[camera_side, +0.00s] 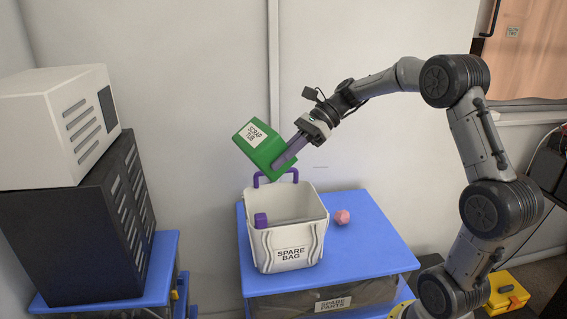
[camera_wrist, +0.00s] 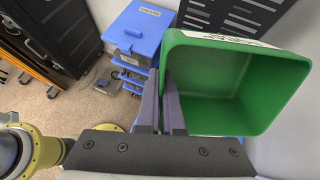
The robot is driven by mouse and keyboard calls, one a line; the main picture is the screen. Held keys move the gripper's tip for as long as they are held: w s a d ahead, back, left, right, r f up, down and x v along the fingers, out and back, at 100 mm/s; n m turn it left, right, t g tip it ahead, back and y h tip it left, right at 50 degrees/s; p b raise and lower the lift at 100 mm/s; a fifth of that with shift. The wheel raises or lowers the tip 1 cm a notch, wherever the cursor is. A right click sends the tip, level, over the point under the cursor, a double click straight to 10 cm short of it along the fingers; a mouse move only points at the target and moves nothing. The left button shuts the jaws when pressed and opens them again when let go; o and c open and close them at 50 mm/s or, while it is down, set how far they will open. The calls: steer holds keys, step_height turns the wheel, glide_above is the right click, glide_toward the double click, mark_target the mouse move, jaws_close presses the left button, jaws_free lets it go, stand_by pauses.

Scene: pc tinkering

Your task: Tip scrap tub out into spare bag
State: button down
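The green scrap tub (camera_side: 262,148) is held tilted in the air above the spare bag, its white label facing up and left. My gripper (camera_side: 284,160) is shut on the tub's wall. In the wrist view my gripper's fingers (camera_wrist: 160,95) pinch the near left edge of the tub (camera_wrist: 215,90), whose visible inside looks empty. The white spare bag (camera_side: 288,254) stands upright and open on the blue bench, below the tub and apart from it. The bag's floor is hidden.
A pink lump (camera_side: 342,217) lies on the blue bench (camera_side: 365,249), right of the bag. A spare parts drawer (camera_side: 333,303) is below. A white case (camera_side: 65,120) sits on a black cabinet (camera_side: 75,235) at left. A yellow toolbox (camera_side: 506,292) is on the floor at right.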

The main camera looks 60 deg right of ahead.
steer(key=h, duration=0.1)
steer(key=g+h, duration=0.1)
steer(key=h, duration=0.1)
steer(key=shift+a+r+g, duration=0.1)
steer(key=shift+r+g, duration=0.2)
steer(key=shift+r, duration=0.05)
steer(key=g+h, duration=0.1)
steer(key=h, duration=0.1)
steer(key=shift+h, duration=0.4)
steer(key=shift+s+d+f+g+h, duration=0.1)
steer(key=shift+d+f+g+h, duration=0.1)
steer(key=shift+g+h, duration=0.35)
steer(key=shift+s+d+f+g+h, duration=0.15)
steer(key=shift+d+g+h, duration=0.1)
steer(key=shift+h, duration=0.6)
steer(key=shift+s+d+f+g+h, duration=0.1)
steer(key=shift+d+f+g+h, duration=0.1)
steer(key=shift+g+h, duration=0.35)
